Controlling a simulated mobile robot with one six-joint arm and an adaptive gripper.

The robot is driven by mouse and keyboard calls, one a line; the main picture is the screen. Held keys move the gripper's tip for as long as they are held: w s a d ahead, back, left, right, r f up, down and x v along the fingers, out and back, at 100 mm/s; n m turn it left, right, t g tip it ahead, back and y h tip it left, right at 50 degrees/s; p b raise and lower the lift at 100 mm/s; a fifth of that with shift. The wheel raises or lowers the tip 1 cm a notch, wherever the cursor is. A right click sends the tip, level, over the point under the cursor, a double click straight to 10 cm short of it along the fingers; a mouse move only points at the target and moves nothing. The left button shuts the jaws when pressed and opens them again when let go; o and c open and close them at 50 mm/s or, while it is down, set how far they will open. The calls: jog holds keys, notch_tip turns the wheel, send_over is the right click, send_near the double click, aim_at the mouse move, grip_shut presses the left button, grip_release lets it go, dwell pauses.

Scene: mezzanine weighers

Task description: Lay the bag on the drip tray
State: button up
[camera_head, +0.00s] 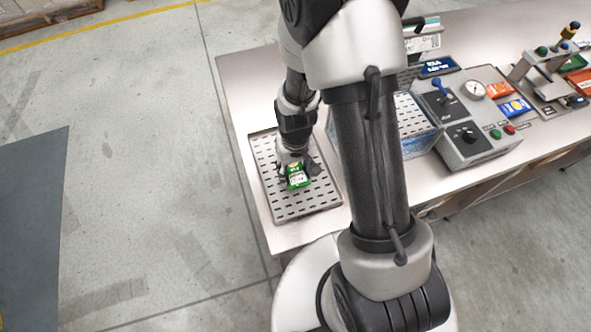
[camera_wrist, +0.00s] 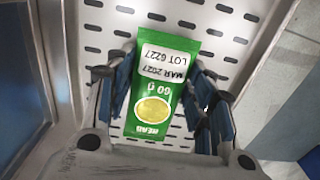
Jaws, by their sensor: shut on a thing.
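The bag (camera_head: 298,176) is green with a white printed label, and my gripper (camera_head: 296,170) is over the drip tray with it. In the wrist view the bag (camera_wrist: 157,95) lies between the two blue-padded fingers of my gripper (camera_wrist: 160,105), which is shut on it. The label reads "MAR 2027" and "LOT 6227". The drip tray (camera_head: 318,206) is a slotted metal tray at the left end of the bench. Its slotted surface (camera_wrist: 225,48) shows behind the bag in the wrist view. I cannot tell whether the bag touches the tray.
The steel bench (camera_head: 245,95) carries a grey control box (camera_head: 468,140) with a gauge and buttons to the right. A bluish slotted bin (camera_head: 418,137) stands partly hidden behind my arm. A small press-like stand (camera_head: 545,65) is at the far right. Open floor lies left.

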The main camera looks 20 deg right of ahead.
jog(key=shift+f, duration=0.2)
jog(key=o, duration=1.1)
jog(key=shift+c, duration=0.2)
notch_tip(320, 180, up, 13)
jog(key=p, duration=0.4)
notch_tip(320, 180, up, 14)
jog(key=r+t, duration=0.1)
jog(key=t, duration=0.1)
send_over(295, 171)
jog(key=s, duration=0.5)
jog(key=s+r+t, duration=0.2)
jog(key=s+r, duration=0.5)
jog(key=s, duration=0.3)
jog(key=shift+r+t, duration=0.25)
jog(key=shift+t, duration=0.05)
jog(key=shift+d, duration=0.1)
